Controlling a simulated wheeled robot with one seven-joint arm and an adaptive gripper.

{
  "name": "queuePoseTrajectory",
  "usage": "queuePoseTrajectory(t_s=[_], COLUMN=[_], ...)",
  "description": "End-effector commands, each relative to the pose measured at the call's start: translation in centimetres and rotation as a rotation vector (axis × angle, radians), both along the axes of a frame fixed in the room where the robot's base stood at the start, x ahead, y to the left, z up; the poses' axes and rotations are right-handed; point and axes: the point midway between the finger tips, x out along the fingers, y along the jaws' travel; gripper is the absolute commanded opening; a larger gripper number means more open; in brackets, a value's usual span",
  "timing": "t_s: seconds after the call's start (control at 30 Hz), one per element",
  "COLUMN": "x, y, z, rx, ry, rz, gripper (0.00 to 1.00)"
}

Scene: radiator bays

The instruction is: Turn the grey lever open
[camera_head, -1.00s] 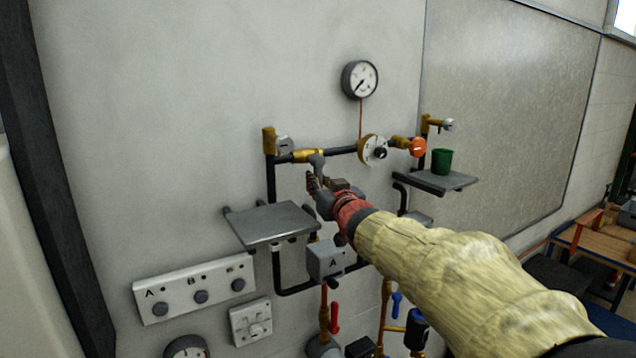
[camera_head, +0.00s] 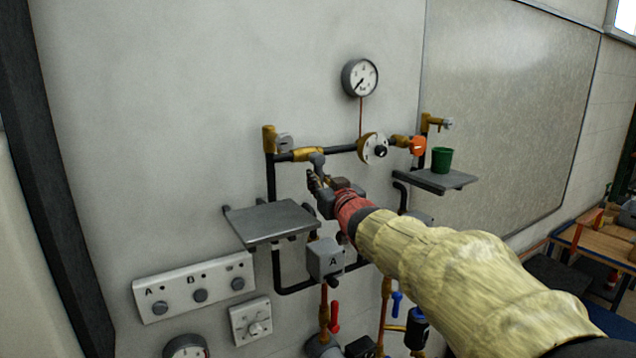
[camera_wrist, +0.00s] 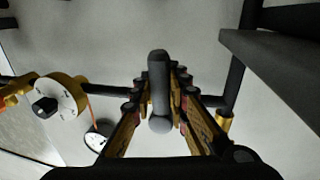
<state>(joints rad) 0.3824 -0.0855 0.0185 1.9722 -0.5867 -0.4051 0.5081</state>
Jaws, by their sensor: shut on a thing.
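The grey lever (camera_head: 317,161) sits on a brass valve (camera_head: 300,154) in the dark horizontal pipe on the wall. In the wrist view the lever (camera_wrist: 158,85) stands lengthwise between the two fingers of my gripper (camera_wrist: 160,108). In the head view my gripper (camera_head: 319,182) is at the lever, just below the brass valve. The fingers are shut on the lever. The lever's lower part is partly hidden by my fingers in the head view.
A grey shelf (camera_head: 270,222) is left below my gripper. A second shelf (camera_head: 437,181) at right bears a green cup (camera_head: 441,160). A white dial (camera_head: 373,149) and an orange knob (camera_head: 418,146) lie right along the pipe. A gauge (camera_head: 360,78) hangs above.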

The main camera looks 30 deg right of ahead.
Motion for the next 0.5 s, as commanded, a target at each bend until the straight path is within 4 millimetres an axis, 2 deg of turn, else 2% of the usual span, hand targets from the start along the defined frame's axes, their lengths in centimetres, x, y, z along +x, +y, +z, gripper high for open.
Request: queuePoseTrajectory(t_s=[0.27,0.5], x=[0.0,0.1], y=[-1.0,-2.1], z=[-0.3,0.0], rx=[-0.175,-0.4], ry=[-0.007,-0.015], rz=[-0.001,-0.001], gripper=[0.0,0.0])
